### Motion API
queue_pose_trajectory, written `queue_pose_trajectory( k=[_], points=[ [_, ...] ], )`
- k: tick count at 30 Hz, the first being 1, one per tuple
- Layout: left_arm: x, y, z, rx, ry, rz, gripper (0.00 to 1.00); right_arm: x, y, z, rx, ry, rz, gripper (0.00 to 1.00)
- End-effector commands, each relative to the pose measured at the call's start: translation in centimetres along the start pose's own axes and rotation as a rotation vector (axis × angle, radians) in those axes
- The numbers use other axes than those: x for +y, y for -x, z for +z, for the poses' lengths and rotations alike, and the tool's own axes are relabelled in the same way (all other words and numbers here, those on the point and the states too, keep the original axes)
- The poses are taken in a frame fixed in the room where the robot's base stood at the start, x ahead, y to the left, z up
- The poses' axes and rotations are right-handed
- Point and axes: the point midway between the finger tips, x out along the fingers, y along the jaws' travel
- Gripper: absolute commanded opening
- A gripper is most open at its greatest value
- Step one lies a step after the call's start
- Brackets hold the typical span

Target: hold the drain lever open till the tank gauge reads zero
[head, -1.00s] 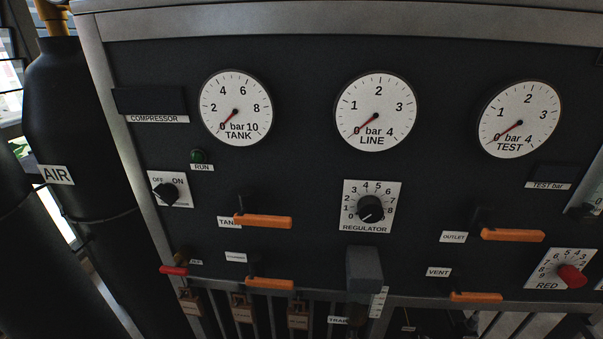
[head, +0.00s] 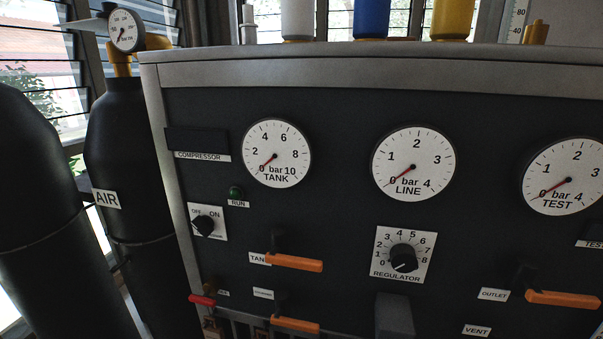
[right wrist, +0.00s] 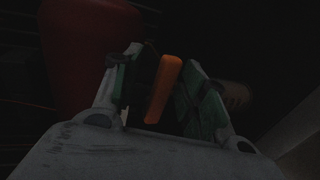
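The TANK gauge (head: 276,153) is a white dial on the dark panel in the head view; its red needle points at 0. In the right wrist view, my right gripper (right wrist: 163,90) is open, with its greenish finger pads on either side of an orange lever handle (right wrist: 163,88). Dark gaps seem to separate the handle from the pads. I cannot tell which panel lever this is, and no drain label is readable. A red lever (head: 202,300) shows at the panel's lower left. Neither gripper is in the head view.
The panel also bears the LINE gauge (head: 413,163), TEST gauge (head: 564,176), regulator knob (head: 404,258) and orange levers, including the TANK one (head: 294,263). A black AIR cylinder (head: 130,160) stands left. A dark red body (right wrist: 85,50) is near my right gripper.

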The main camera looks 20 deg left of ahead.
Motion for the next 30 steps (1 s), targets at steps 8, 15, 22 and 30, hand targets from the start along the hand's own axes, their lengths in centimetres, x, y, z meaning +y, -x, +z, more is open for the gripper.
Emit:
queue_pose_trajectory(
  k=[8, 15, 22, 30],
  points=[
    [0.1, 0.1, -0.1, 0.001, -0.001, 0.001, 0.75, -0.2, 0.3, 0.2, -0.002, -0.001, -0.004, 0.43],
    [0.2, 0.8, -0.4, 0.001, -0.001, 0.001, 0.75, -0.4, 1.7, 0.1, -0.002, -0.003, -0.006, 0.43],
    [0.3, 1.5, -0.7, 0.001, 0.000, 0.001, 0.75, -0.7, 3.4, 0.2, -0.002, -0.003, -0.006, 0.43],
    [0.4, 2.3, -1.1, 0.001, 0.000, 0.001, 0.75, -1.0, 5.3, 0.1, -0.002, -0.002, -0.007, 0.43]
  ],
)
